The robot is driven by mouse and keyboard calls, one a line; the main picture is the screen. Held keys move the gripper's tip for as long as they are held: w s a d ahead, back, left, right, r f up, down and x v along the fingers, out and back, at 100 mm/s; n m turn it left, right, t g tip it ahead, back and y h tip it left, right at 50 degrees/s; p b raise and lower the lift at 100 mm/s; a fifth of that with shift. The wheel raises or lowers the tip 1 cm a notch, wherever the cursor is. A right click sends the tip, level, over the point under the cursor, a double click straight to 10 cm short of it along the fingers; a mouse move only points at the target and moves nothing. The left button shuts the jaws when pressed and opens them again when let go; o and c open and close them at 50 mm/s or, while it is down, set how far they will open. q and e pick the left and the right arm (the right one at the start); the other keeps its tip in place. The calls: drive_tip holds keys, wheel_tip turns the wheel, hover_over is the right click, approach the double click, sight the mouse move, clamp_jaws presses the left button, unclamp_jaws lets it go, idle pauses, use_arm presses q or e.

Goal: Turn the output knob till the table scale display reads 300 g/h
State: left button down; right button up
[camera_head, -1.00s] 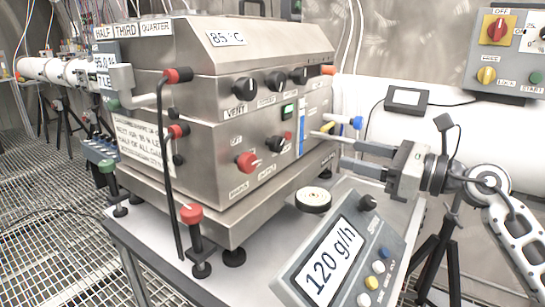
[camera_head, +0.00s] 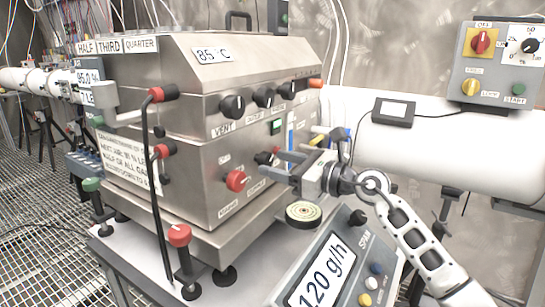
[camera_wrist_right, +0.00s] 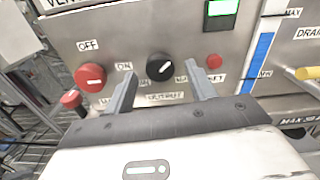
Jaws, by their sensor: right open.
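The black output knob (camera_wrist_right: 160,66) is on the steel machine's front panel, above the OUTPUT label, with its white mark pointing up and to the right in the right wrist view. My right gripper (camera_wrist_right: 161,86) is open, one finger on each side below the knob. Whether it touches the knob cannot be told. In the head view, my right gripper (camera_head: 270,164) partly covers the output knob (camera_head: 262,157). The table scale (camera_head: 268,300) stands at the front, its display (camera_head: 320,274) reading 120 g/h. My left gripper is not in view.
A red knob (camera_wrist_right: 90,77) is left of the output knob and a small red button (camera_wrist_right: 214,61) is right of it. A yellow-handled drain tap (camera_wrist_right: 306,73) juts out at the right. A round dish (camera_head: 303,213) lies below the gripper.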

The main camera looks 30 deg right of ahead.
drive_tip(key=shift+x, duration=1.05)
drive_tip(key=c, duration=1)
